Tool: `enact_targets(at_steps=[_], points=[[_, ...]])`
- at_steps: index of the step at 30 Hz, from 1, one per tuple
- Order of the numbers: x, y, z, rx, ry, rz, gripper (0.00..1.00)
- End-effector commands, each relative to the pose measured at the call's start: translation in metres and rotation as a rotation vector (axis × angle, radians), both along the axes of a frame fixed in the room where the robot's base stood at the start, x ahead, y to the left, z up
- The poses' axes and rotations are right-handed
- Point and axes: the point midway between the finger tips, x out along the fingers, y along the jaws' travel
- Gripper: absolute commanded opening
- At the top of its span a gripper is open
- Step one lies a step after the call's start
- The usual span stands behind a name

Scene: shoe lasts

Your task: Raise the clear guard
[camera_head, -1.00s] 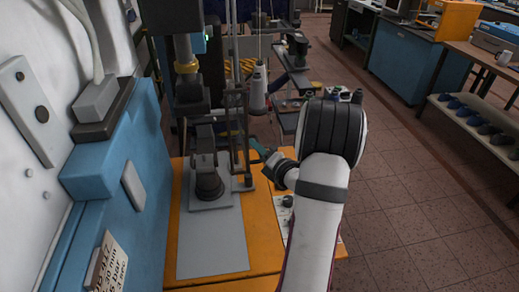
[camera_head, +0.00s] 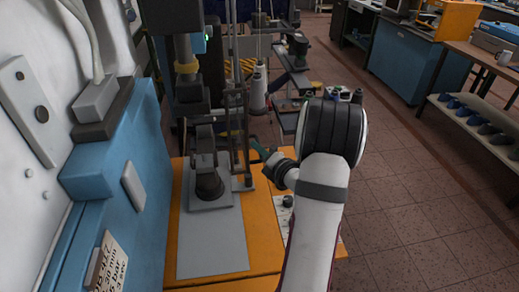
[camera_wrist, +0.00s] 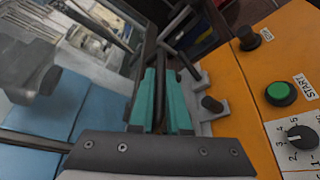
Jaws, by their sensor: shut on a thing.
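The clear guard (camera_head: 245,140) shows in the head view as a narrow dark frame with see-through panes, upright at the right side of the press. In the wrist view its pane and dark bars (camera_wrist: 138,60) fill the upper left and middle. My gripper (camera_head: 259,150) is at the guard's right side. In the wrist view my gripper's (camera_wrist: 161,95) teal fingers are shut on a dark upright bar of the guard. The fingers hide part of that bar. A dark shoe last (camera_head: 208,184) stands on a grey plate behind the guard.
The orange table carries a green START button (camera_wrist: 281,93), a black button (camera_wrist: 248,38) and a numbered dial (camera_wrist: 300,136), right of my fingers. A grey block with a dark peg (camera_wrist: 211,104) is close to the fingers. The blue machine (camera_head: 120,170) bounds the left.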

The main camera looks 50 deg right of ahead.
Motion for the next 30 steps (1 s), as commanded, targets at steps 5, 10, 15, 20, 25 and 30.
enact_targets(at_steps=[5,10,15,20,25,30], points=[[0.0,0.0,0.0,0.002,0.001,0.0,0.0],[0.0,0.0,-0.001,0.002,0.001,0.0,0.0],[0.0,0.0,-0.001,0.002,0.001,0.0,0.0],[0.0,0.001,-0.001,0.002,0.002,0.0,0.0],[0.0,0.0,0.003,0.002,0.001,0.0,0.0],[0.0,0.0,0.029,-0.003,0.0,0.0,0.0]])
